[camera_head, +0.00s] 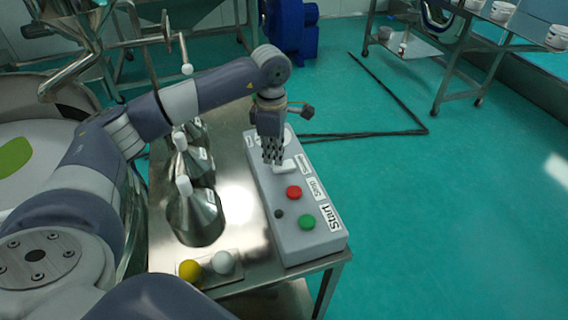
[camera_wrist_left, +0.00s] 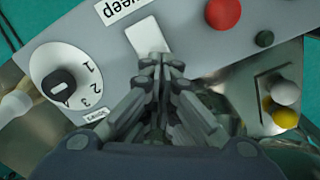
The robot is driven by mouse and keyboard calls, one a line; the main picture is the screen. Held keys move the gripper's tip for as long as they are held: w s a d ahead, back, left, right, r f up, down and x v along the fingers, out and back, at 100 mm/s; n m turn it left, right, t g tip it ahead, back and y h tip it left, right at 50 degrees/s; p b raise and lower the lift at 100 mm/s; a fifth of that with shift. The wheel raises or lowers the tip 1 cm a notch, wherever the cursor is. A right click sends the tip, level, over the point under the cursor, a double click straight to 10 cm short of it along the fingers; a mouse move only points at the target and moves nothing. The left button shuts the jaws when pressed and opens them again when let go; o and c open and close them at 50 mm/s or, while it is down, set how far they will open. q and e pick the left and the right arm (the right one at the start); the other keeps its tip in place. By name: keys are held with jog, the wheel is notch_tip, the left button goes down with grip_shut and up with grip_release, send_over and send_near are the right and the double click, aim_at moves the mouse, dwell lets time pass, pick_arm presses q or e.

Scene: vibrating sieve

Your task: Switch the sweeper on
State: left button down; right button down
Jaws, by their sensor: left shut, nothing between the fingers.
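The grey control box (camera_head: 262,190) lies on a steel table. Its white rocker switch (camera_head: 284,167) sits beside the label "Sweep" (camera_head: 303,165); the switch also shows in the left wrist view (camera_wrist_left: 146,36). My left gripper (camera_head: 274,161) points down at the box, shut and empty, with its fingertips right by the switch. In the left wrist view the fingertips (camera_wrist_left: 162,62) overlap the switch's near edge; I cannot tell whether they touch it. The switch's tilt is unclear. My right gripper is not in view.
The box also has a red button (camera_head: 293,192), a green button (camera_head: 307,222), a small black knob (camera_head: 279,213) and a numbered dial (camera_wrist_left: 66,80). Conical steel vessels (camera_head: 195,215) stand left of it. A yellow ball (camera_head: 190,270) and a white ball (camera_head: 223,262) are at the table's front.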

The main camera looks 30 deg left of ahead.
aim_at(274, 165)
pick_arm(q)
jog(key=shift+f+b, duration=0.6)
jog(key=shift+f, duration=0.25)
jog(key=shift+s+f, duration=0.1)
jog(key=shift+s, duration=0.05)
dwell(0.4)
jog(key=shift+w+r+p, duration=0.2)
jog(key=shift+r+p, duration=0.45)
jog(key=shift+r, duration=0.45)
jog(key=shift+r+p, duration=1.35)
jog(key=shift+r, duration=1.1)
jog(key=shift+s, duration=0.1)
jog(key=shift+f, duration=0.15)
